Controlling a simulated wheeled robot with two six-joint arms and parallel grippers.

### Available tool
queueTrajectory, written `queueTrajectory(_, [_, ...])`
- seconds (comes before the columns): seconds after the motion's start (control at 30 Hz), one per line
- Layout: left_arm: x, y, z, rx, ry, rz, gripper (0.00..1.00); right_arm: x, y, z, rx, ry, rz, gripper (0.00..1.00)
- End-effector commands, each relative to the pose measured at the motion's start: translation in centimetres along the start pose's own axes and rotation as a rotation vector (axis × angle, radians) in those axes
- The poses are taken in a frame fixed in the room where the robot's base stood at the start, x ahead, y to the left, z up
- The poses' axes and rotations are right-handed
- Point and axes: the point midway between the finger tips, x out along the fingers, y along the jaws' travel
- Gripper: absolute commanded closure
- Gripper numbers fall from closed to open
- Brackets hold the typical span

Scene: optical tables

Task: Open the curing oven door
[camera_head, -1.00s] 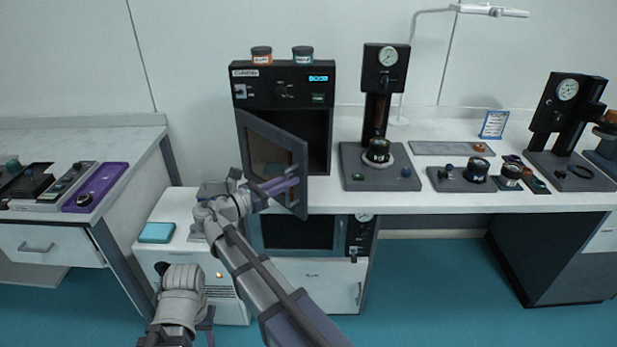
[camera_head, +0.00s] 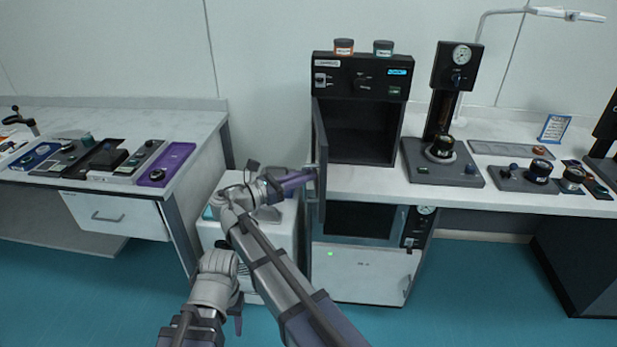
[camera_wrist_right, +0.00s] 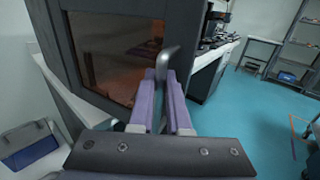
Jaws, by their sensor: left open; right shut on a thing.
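The curing oven (camera_head: 362,88) is a black box on the white bench, its dark cavity in plain view. Its door (camera_head: 320,150) is swung out on the left side and appears nearly edge-on in the head view. My right gripper (camera_head: 312,178) is shut on the metal door handle, which shows between its purple fingers in the right wrist view (camera_wrist_right: 169,62). The door's brownish window (camera_wrist_right: 110,50) lies just beyond the fingers there. My left gripper (camera_head: 215,322) is low at the bottom of the head view, open and away from the oven; its fingers are partly hidden.
Two small jars (camera_head: 344,47) stand on the oven. A gauge press (camera_head: 443,150) is right of it. A second unit with a dark window (camera_head: 362,222) sits below the bench. A white cabinet (camera_head: 285,225) stands behind my right arm. Blue floor lies in front.

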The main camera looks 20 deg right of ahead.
Motion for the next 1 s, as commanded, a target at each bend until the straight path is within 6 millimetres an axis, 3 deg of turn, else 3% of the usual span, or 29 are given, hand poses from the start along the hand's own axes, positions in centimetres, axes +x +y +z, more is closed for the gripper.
queueTrajectory(0.47, [-0.01,0.00,0.00,0.000,0.000,0.000,0.50,-0.11,0.21,0.03,-0.001,-0.001,0.002,1.00])
queueTrajectory(0.5, [-0.01,0.00,0.00,0.000,0.000,0.000,0.50,-0.10,0.22,0.03,-0.001,-0.001,0.002,0.81])
queueTrajectory(0.73, [-0.01,0.00,0.00,0.000,0.000,0.000,0.50,-0.09,0.19,0.02,0.000,-0.001,0.001,0.55])
queueTrajectory(1.0, [0.00,0.00,0.00,0.000,0.000,0.000,0.50,-0.09,0.16,0.01,0.000,0.000,0.000,0.55])
